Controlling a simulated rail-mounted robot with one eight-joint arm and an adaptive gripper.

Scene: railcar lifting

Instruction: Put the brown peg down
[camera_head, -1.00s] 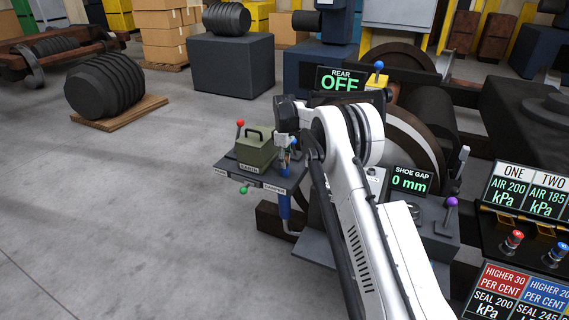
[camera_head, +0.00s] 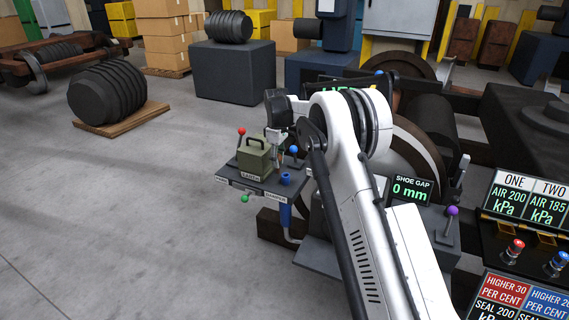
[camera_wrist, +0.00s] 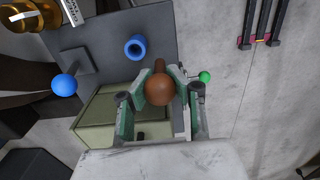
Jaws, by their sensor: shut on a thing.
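The brown peg (camera_wrist: 159,91) has a round brown head, and its shaft shows just beyond the head in the wrist view. My gripper (camera_wrist: 162,86) is shut on it, with a finger on each side of the head. In the head view my gripper (camera_head: 275,150) is beside the olive-green box (camera_head: 253,158) labelled EARTH, at the shelf's right part; the peg is too small to make out there. A blue round socket (camera_wrist: 137,47) with a dark hole is beside the peg in the wrist view, apart from it. It also shows on the shelf in the head view (camera_head: 286,178).
The dark shelf (camera_head: 235,174) carries a red-knobbed lever (camera_head: 241,131) and a blue knob (camera_head: 293,150); a green knob (camera_head: 245,198) hangs at its front. The blue knob (camera_wrist: 64,85) and green knob (camera_wrist: 205,76) flank my gripper in the wrist view. Open floor lies left.

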